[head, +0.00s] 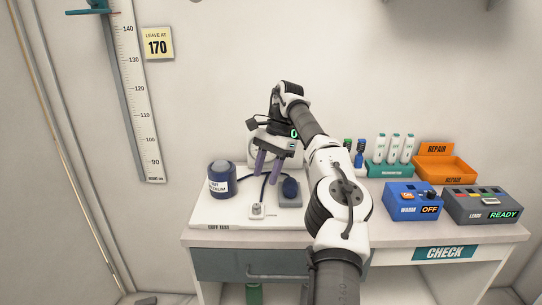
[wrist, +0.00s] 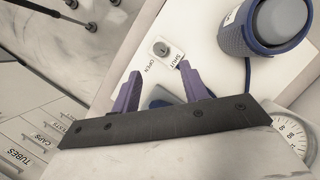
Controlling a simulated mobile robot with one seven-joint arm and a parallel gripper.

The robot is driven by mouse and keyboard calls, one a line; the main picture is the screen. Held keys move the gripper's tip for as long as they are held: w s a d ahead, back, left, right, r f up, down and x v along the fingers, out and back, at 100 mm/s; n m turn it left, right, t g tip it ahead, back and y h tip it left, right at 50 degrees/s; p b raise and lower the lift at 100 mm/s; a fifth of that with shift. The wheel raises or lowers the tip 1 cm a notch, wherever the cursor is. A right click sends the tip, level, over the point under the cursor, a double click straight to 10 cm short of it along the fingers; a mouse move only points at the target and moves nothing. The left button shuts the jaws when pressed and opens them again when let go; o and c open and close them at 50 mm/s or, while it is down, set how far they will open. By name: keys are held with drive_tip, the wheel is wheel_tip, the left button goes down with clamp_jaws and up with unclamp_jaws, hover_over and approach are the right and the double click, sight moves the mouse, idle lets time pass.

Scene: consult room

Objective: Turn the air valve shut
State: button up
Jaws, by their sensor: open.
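The air valve (head: 257,209) is a small metal knob on a pale square plate near the front of the white test board (head: 215,211). In the wrist view the valve (wrist: 163,48) lies just beyond the fingertips, with the words OPEN and SHUT printed beside its plate. Which word the knob points to is too small to tell. My gripper (head: 267,177) is open and empty, its two purple fingers pointing down above and behind the valve, apart from it. In the wrist view the gripper (wrist: 160,70) shows a wide gap between its fingers.
Dark tubing crosses the board.

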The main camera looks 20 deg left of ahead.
drive_tip(key=shift+p+v, duration=1.8)
drive_tip(key=shift+v, duration=0.5)
